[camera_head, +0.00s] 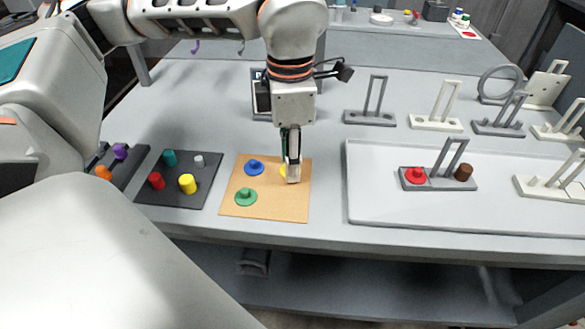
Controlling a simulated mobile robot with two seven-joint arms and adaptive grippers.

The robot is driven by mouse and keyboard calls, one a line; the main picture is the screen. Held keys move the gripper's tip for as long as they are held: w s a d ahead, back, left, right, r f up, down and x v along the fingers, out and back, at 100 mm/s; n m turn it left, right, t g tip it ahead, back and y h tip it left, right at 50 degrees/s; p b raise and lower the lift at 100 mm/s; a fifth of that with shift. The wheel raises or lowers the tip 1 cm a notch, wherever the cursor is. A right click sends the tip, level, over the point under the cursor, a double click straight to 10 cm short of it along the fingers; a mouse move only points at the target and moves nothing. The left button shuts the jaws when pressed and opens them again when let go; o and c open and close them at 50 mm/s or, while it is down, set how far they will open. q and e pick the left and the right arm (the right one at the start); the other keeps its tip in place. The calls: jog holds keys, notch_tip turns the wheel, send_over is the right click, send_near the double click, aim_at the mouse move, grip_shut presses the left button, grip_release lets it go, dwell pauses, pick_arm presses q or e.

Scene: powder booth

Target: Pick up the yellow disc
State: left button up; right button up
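The yellow disc (283,171) is on the tan board (275,206), and only a small yellow part of it shows at the left edge of my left gripper. My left gripper (292,179) points straight down, with its fingertips at the disc. I see the fingers nearly edge-on, so I cannot tell whether they are open or closed on the disc. The blue disc (254,167) and the green disc (246,196), each with a knob, lie on the same board to the left. My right gripper is not in view.
A dark board (205,192) with several coloured cylinders lies left of the tan board. On the right a white tray (360,200) bears a grey stand (440,184) with a red piece and a brown piece. Several handled stands are behind it. The back left tabletop is clear.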

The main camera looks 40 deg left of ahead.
pick_arm(q)
jog(key=c, duration=0.8)
